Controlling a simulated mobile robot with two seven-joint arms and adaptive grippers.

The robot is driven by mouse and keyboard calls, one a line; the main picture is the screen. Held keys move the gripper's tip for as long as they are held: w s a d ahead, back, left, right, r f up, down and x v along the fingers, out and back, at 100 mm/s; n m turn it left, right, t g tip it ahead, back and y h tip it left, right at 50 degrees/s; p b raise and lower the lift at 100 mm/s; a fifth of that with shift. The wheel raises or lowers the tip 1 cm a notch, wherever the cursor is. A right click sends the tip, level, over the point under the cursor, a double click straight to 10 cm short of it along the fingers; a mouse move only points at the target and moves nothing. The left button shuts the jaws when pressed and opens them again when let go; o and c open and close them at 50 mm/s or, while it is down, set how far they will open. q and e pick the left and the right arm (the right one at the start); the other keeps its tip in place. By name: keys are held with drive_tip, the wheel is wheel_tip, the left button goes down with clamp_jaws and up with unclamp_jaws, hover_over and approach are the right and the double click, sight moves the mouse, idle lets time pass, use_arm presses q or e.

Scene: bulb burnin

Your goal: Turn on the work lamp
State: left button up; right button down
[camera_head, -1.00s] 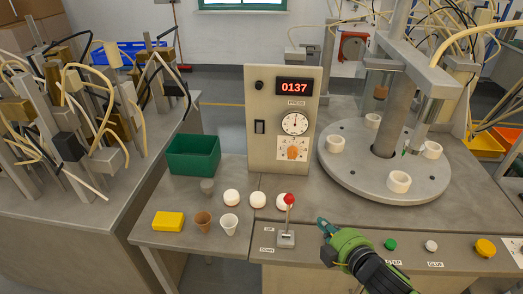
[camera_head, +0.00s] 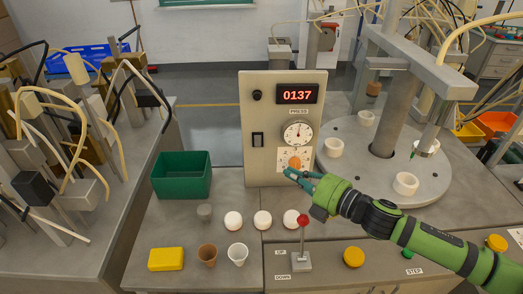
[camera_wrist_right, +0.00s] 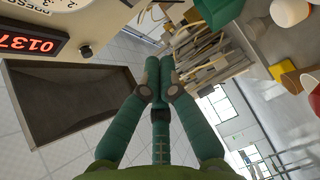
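No work lamp can be made out for certain. The control panel (camera_head: 281,178) stands upright in the middle, with a black rocker switch (camera_head: 257,139), a black knob (camera_head: 257,95), a gauge (camera_head: 298,133) and an orange dial (camera_head: 295,161). My right gripper (camera_head: 288,173) is in front of the panel's lower right, its tips overlapping the area just below the orange dial; contact cannot be told. In the right wrist view, its fingers (camera_wrist_right: 161,72) meet at the tips with nothing between them. My left gripper is out of view.
A red-knobbed lever (camera_head: 303,219) stands at the bench front, near a yellow button (camera_head: 353,257). A green bin (camera_head: 182,190), yellow block (camera_head: 166,259), cups (camera_head: 238,254) and white round pieces are left of it. A round turntable (camera_head: 437,187) is behind my right arm.

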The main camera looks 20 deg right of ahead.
drive_tip(key=p+x, duration=0.2)
drive_tip(key=x, duration=0.2)
drive_tip(key=p, duration=0.3)
approach(258, 141)
drive_tip(key=w+a+f, duration=0.2)
drive_tip(key=w+a, duration=0.2)
drive_tip(key=a, duration=0.1)
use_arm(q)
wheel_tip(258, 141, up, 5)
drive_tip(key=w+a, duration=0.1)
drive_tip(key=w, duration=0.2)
use_arm(e)
drive_tip(key=shift+w+d, duration=0.1)
drive_tip(key=shift+w, duration=0.45)
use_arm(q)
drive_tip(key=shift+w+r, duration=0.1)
